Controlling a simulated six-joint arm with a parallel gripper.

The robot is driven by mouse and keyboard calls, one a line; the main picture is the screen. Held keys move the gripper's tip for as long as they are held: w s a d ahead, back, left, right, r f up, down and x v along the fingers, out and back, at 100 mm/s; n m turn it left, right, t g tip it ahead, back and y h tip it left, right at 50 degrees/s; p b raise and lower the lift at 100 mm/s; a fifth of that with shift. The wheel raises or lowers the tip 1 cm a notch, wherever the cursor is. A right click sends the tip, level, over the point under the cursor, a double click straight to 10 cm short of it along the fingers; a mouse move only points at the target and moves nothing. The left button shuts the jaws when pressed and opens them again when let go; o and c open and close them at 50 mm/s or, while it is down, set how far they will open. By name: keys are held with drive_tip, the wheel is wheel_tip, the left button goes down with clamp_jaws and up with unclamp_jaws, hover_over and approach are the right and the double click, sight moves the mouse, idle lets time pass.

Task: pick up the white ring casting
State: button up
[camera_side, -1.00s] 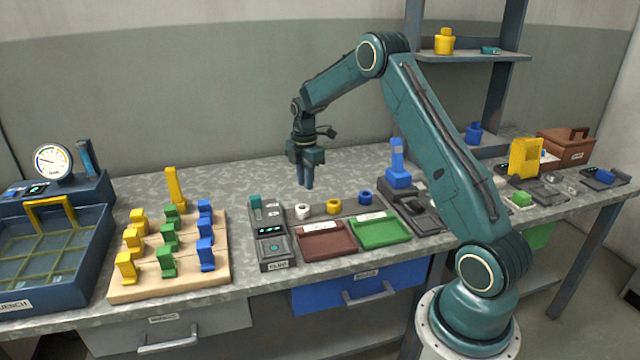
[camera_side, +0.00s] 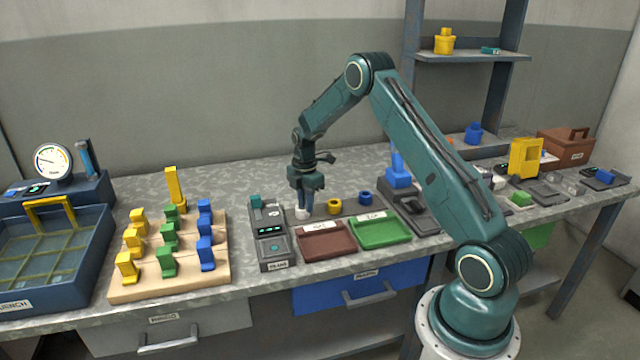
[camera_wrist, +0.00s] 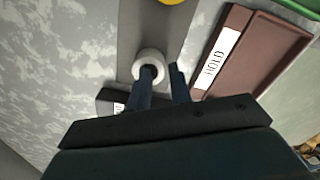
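The white ring casting (camera_side: 301,214) stands at the left end of a dark grey strip on the bench. It also shows in the wrist view (camera_wrist: 149,62), near the middle. My gripper (camera_side: 308,205) points down right at the ring. In the wrist view the two fingers (camera_wrist: 163,70) are apart. The left finger's tip overlaps the ring's dark hole, and the right finger's tip is just right of the ring. I cannot tell whether the left finger is inside the hole or above it, or whether either finger touches the ring.
A yellow ring (camera_side: 334,206) and a blue ring (camera_side: 365,198) stand to the right on the same strip. A brown tray (camera_side: 327,250) labelled HOLD and a green tray (camera_side: 385,240) lie in front. A grey device (camera_side: 270,240) stands close on the left. Bare bench lies behind.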

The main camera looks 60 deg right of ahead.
drive_tip(key=shift+f, duration=0.9)
clamp_jaws()
